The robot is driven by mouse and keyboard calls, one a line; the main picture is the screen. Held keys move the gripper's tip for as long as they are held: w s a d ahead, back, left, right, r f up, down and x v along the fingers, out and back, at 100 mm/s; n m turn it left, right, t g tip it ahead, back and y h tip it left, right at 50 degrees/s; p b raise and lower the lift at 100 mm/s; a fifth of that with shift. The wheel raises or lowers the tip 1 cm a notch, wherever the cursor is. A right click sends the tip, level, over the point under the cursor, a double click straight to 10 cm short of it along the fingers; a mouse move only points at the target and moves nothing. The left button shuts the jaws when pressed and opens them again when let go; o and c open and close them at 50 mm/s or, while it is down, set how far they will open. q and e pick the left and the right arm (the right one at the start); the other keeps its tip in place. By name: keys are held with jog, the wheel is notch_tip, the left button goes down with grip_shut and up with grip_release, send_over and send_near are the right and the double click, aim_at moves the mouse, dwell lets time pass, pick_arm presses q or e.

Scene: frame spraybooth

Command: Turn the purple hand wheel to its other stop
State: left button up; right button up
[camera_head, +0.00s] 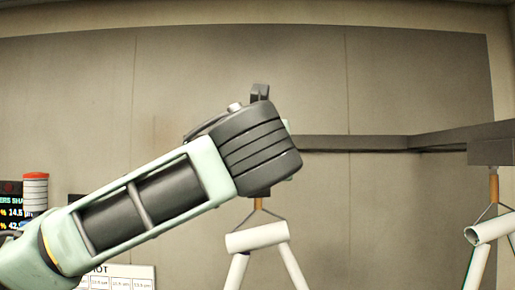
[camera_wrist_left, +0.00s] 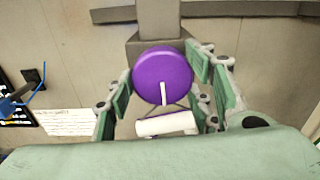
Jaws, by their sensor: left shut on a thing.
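The purple hand wheel (camera_wrist_left: 162,76) is a round disc with a white pointer mark near its lower edge, seen in the left wrist view. It sits on the front of a grey box. My left gripper (camera_wrist_left: 165,92) has its green-padded fingers on both sides of the wheel and is shut on it. In the head view my left arm (camera_head: 150,205) reaches up to the box and hides the wheel and the fingertips. My right gripper is not in view.
A dark rail (camera_head: 350,143) runs right to another box (camera_head: 491,150). White tube frames (camera_head: 257,237) hang below on hooks. A display (camera_head: 10,208) and a striped cylinder (camera_head: 35,192) stand at lower left. The back wall is bare.

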pick_arm(q)
jog(key=shift+w+f+m, duration=0.1)
jog(key=shift+f+m, duration=0.2)
jog(key=shift+m, duration=0.1)
jog(key=o, duration=0.8)
jog(key=shift+c, duration=0.2)
jog(key=o, duration=0.3)
jog(key=shift+a+r, duration=0.1)
jog(key=shift+r, duration=0.1)
jog(key=s, duration=1.2)
